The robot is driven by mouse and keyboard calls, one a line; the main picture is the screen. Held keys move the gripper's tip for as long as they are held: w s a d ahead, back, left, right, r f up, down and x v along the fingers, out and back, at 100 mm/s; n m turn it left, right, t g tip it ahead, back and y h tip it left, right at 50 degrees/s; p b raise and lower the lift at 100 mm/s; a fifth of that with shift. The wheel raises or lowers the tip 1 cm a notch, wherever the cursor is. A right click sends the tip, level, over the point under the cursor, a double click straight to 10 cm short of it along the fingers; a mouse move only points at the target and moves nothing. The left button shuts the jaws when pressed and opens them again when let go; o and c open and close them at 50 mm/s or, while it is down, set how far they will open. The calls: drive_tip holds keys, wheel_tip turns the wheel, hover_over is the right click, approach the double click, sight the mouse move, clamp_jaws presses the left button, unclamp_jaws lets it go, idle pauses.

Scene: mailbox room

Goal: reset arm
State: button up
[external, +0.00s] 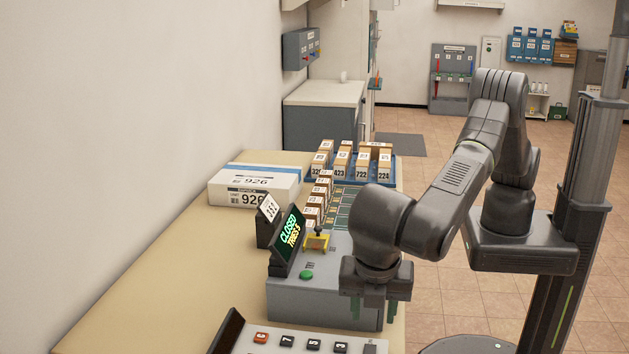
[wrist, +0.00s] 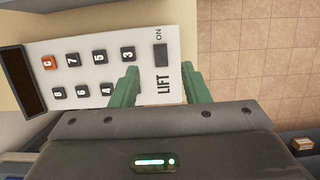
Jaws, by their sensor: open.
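My gripper (external: 372,308) hangs pointing down at the right edge of the counter, beside the grey control box (external: 312,300). In the wrist view my gripper (wrist: 163,85) shows two green fingers spread apart with nothing between them. The fingers appear over the edge of a white keypad panel (wrist: 100,65) marked LIFT, with several number keys, an orange C key and an ON switch (wrist: 161,55). The same keypad panel (external: 290,342) shows at the bottom of the external view. My arm is bent, reaching from the column on the right.
The control box has a green button (external: 306,275), a yellow-based joystick (external: 317,240) and a display (external: 288,240) reading CLOSED. A white box (external: 255,186) labelled 926 and several numbered cartons (external: 362,165) stand farther back on the counter (external: 165,265). Tiled floor (external: 440,310) lies right of the counter.

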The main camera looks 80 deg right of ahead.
approach(371, 344)
drive_tip(key=p+x, duration=0.2)
drive_tip(key=x, duration=0.5)
drive_tip(key=shift+d+f, duration=0.15)
drive_tip(key=shift+f, duration=0.05)
drive_tip(key=shift+f+y+b, duration=0.1)
drive_tip(key=shift+y+b, duration=0.3)
drive_tip(key=shift+b, duration=0.1)
drive_tip(key=shift+d+f+y+b, duration=0.1)
drive_tip(key=shift+d+y+b, duration=0.2)
drive_tip(key=shift+y+b, duration=0.6)
drive_tip(key=shift+r+y, duration=0.3)
wheel_tip(371, 344, up, 14)
drive_tip(key=s+a+m+t+b, duration=0.1)
drive_tip(key=s+m+t+b, duration=0.1)
drive_tip(key=m, duration=1.2)
drive_tip(key=shift+s+a+f+t+b, duration=0.2)
drive_tip(key=shift+s+t+b, duration=0.2)
drive_tip(key=shift+b, duration=0.35)
drive_tip(key=shift+m, duration=0.3)
